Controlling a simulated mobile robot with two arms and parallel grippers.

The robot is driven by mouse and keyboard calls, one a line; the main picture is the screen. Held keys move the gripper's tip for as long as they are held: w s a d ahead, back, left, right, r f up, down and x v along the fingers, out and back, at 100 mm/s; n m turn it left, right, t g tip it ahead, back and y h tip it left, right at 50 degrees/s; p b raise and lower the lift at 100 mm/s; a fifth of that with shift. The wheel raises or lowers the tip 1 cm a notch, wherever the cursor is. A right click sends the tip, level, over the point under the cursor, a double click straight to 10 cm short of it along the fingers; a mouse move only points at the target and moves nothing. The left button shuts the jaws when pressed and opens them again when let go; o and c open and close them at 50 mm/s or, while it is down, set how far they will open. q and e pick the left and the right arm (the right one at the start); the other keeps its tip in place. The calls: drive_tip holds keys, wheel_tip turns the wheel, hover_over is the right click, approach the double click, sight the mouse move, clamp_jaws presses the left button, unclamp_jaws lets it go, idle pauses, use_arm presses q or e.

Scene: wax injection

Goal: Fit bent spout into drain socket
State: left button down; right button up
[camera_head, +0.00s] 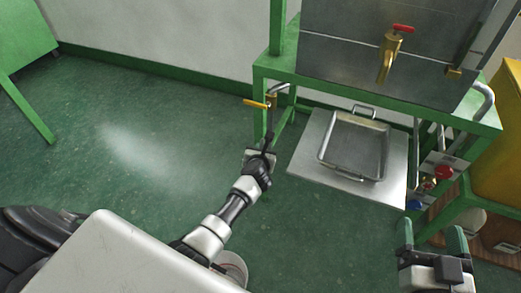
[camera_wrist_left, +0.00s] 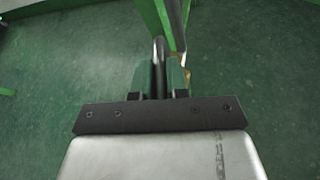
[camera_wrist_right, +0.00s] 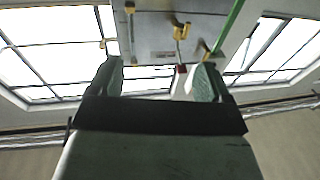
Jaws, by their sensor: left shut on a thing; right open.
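My left gripper (camera_head: 264,150) is at the left front leg of the green stand. In the left wrist view its fingers (camera_wrist_left: 163,78) are shut on a slim dark grey tube (camera_wrist_left: 158,58), which looks like the bent spout. In the head view the spout (camera_head: 269,130) rises from the gripper toward a yellow-handled valve (camera_head: 257,104) with a grey curved pipe (camera_head: 279,88). I cannot tell whether the spout touches it. The drain socket is not clearly identifiable. My right gripper (camera_head: 432,238) is open and empty at lower right; its fingers (camera_wrist_right: 160,78) show apart in its wrist view.
A metal tank (camera_head: 345,45) with a red-handled brass tap (camera_head: 388,62) stands on the green stand (camera_head: 330,84). A metal tray (camera_head: 378,178) lies on a plate below. A yellow object (camera_head: 499,130) stands at right.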

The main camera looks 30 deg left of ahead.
drive_tip(key=shift+f, duration=0.1)
drive_tip(key=shift+d+f+g+h, duration=0.15)
drive_tip(key=shift+f+g+h, duration=0.15)
drive_tip(key=shift+f+g, duration=0.15)
use_arm(q)
drive_tip(key=shift+r+p, duration=0.1)
drive_tip(key=shift+p, duration=0.2)
use_arm(e)
drive_tip(key=shift+s+f+g, duration=0.1)
drive_tip(key=shift+f+g, duration=0.15)
idle(0.3)
drive_tip(key=shift+d+f, duration=0.1)
drive_tip(key=shift+f, duration=0.25)
drive_tip(key=shift+s+g, duration=0.1)
drive_tip(key=shift+g, duration=0.2)
use_arm(q)
drive_tip(key=shift+f, duration=0.2)
use_arm(e)
drive_tip(key=shift+r, duration=0.15)
use_arm(q)
drive_tip(key=shift+f, duration=0.2)
drive_tip(key=shift+f+b, duration=0.1)
drive_tip(key=shift+b, duration=0.2)
use_arm(e)
drive_tip(key=shift+w+a+r+t, duration=0.1)
drive_tip(key=shift+a+r+t, duration=0.05)
drive_tip(key=shift+r+t, duration=0.35)
drive_tip(key=shift+w+a+r+t, duration=0.1)
drive_tip(key=shift+r+t, duration=0.3)
drive_tip(key=shift+r, duration=0.05)
